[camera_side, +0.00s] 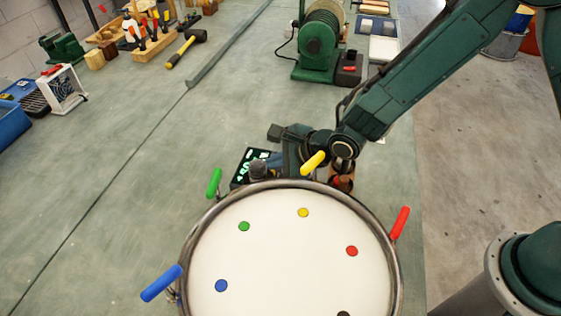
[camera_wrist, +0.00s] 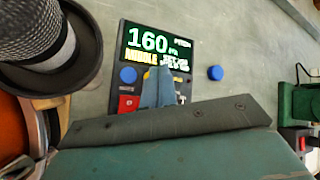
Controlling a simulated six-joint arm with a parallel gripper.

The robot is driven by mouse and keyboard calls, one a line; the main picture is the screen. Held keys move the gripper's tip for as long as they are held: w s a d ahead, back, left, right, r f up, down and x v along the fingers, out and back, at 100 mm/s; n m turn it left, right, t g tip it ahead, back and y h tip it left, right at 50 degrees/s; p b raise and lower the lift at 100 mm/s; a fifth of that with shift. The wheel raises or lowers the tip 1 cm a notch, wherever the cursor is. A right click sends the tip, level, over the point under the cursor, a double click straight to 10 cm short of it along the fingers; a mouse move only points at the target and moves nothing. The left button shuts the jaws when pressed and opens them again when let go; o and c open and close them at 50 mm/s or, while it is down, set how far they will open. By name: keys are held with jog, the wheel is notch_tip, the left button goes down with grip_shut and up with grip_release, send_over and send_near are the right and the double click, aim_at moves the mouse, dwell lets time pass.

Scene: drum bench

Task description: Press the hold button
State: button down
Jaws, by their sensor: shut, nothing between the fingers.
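A small black tuner-like unit (camera_wrist: 122,88) lies on the bench with a lit screen (camera_wrist: 158,45) reading "160" and "MIDDLE". It carries a blue round button (camera_wrist: 128,75) and a red button (camera_wrist: 127,103); their labels are too small to read, so I cannot tell which is the hold button. In the side view the unit (camera_side: 240,170) sits just behind the drum, partly hidden. My gripper (camera_wrist: 157,84) is shut and empty, its blue-grey fingertips over the middle of the unit, hiding part of its face. It also shows in the side view (camera_side: 270,160). Whether it touches is unclear.
A drum (camera_side: 285,260) with coloured handles and dots stands in front. A microphone-like knob (camera_wrist: 38,30) is close at left of my gripper. A blue round piece (camera_wrist: 215,73) lies right of the unit. A green machine (camera_side: 318,50) stands behind.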

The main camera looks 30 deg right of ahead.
jog(key=shift+r, duration=0.15)
notch_tip(320, 180, up, 6)
jog(key=shift+f, duration=0.15)
dwell(0.6)
